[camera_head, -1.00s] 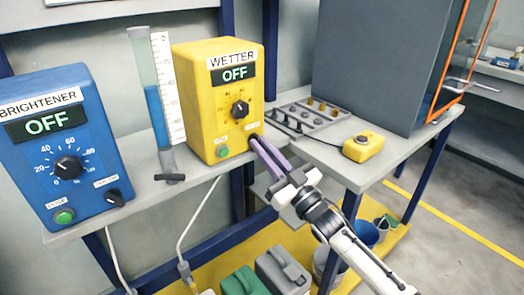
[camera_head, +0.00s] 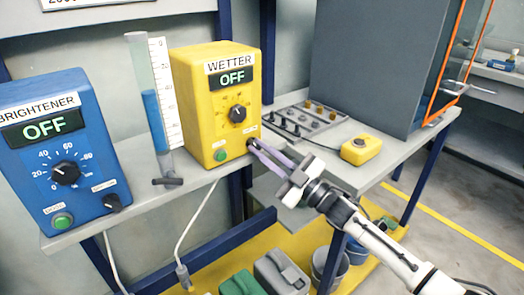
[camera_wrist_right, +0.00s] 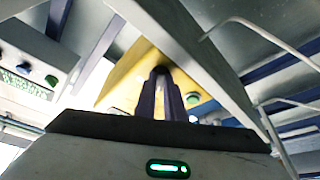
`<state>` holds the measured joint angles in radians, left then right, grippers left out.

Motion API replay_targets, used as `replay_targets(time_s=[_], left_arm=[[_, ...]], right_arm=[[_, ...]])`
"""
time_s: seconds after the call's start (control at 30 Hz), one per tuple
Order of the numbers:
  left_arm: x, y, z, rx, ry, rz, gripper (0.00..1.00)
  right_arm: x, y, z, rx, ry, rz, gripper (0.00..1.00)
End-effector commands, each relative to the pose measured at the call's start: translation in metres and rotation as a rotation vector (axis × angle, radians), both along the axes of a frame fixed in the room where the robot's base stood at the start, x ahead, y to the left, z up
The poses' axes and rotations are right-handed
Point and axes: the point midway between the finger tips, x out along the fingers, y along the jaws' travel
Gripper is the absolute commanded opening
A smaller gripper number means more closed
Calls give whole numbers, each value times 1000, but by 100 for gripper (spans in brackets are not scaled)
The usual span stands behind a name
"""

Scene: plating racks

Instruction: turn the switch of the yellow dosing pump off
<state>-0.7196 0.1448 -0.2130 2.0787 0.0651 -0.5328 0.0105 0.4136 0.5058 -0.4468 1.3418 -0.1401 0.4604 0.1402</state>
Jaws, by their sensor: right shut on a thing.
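The yellow dosing pump (camera_head: 196,105) labelled WETTER stands on the shelf, and its display (camera_head: 233,78) reads OFF. It has a black dial (camera_head: 238,114) in the middle of its front and a green button (camera_head: 220,155) low on the left. Its switch is at the lower right of the front, mostly hidden by my fingertips. My right gripper (camera_head: 252,146) is shut on that switch, its purple fingers pointing at the panel. In the right wrist view the fingers (camera_wrist_right: 160,75) reach up to the yellow pump (camera_wrist_right: 128,80). My left gripper is not in view.
A blue pump (camera_head: 88,100) labelled BRIGHTENER, also showing OFF, stands at the left, with a measuring tube (camera_head: 152,105) between the pumps. A grey tray of small parts (camera_head: 300,122) and a yellow button box (camera_head: 360,150) lie to the right. Canisters and buckets stand below.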

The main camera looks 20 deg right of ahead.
Motion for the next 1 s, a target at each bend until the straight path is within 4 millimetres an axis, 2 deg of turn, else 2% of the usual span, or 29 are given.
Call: replay_targets(time_s=[0.33,0.37,0.43,0.47,0.77,0.87,1.0], left_arm=[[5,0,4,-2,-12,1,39],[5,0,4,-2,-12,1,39],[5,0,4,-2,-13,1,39],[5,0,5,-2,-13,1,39],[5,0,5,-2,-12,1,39],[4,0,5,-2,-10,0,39],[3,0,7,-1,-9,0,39]], right_arm=[[0,0,0,-7,-2,-1,0],[0,0,0,-7,-2,-1,14],[0,0,0,-6,-2,-1,26],[0,0,0,-6,-2,-1,28],[-1,-1,-1,-4,-1,-1,28],[-8,-5,-5,-5,2,-2,28],[-28,-18,-12,-6,2,-1,28]])
